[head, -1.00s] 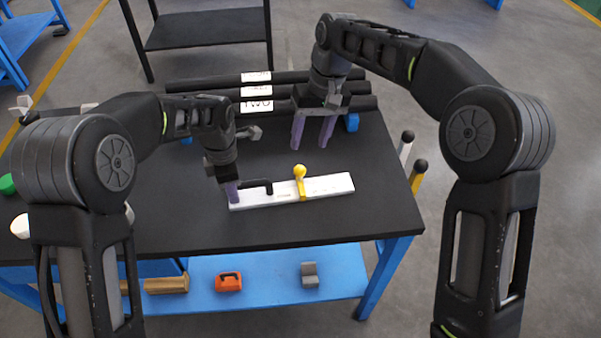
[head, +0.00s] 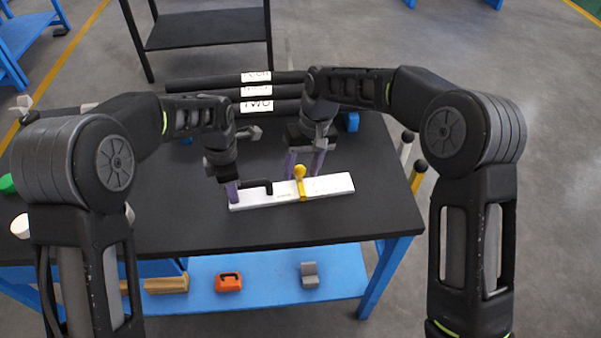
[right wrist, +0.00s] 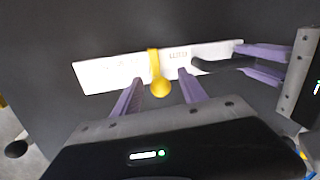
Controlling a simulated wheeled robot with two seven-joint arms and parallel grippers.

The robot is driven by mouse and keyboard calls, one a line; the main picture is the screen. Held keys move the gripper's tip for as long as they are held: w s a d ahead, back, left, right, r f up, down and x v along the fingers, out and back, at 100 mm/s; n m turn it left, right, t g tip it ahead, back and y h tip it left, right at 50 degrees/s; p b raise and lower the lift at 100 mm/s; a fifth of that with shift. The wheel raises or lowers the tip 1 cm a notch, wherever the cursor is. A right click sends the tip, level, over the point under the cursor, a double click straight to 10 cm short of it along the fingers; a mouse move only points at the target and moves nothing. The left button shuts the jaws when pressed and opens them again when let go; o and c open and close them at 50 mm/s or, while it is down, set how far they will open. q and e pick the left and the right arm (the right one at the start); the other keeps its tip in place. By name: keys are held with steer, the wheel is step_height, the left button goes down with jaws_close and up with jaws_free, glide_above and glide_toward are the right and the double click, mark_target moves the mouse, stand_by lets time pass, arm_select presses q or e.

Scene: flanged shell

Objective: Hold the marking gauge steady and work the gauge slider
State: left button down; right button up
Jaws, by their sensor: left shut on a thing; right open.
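The marking gauge (head: 331,184) is a long white bar lying on the black table, with a black handle at its left part. The gauge slider (head: 301,184) is a yellow band around the bar with a yellow knob on top. My left gripper (head: 231,191) is shut on the gauge near its left end; its purple fingers also show at the right in the right wrist view (right wrist: 262,62). My right gripper (head: 304,164) is open and empty, just behind the slider. In the right wrist view the slider's knob (right wrist: 161,88) sits between its two fingertips, apart from both.
Black rolls with white labels (head: 256,91) lie along the table's back. Two upright handles (head: 407,137) stand at the right edge. A blue shelf (head: 260,285) below holds an orange case (head: 229,282) and other items. The table in front of the gauge is clear.

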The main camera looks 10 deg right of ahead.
steer(key=shift+a+f, duration=0.2)
steer(key=shift+f, duration=0.75)
steer(key=shift+c, duration=0.3)
steer(key=shift+s, duration=0.1)
jaws_close()
steer(key=shift+a, duration=0.1)
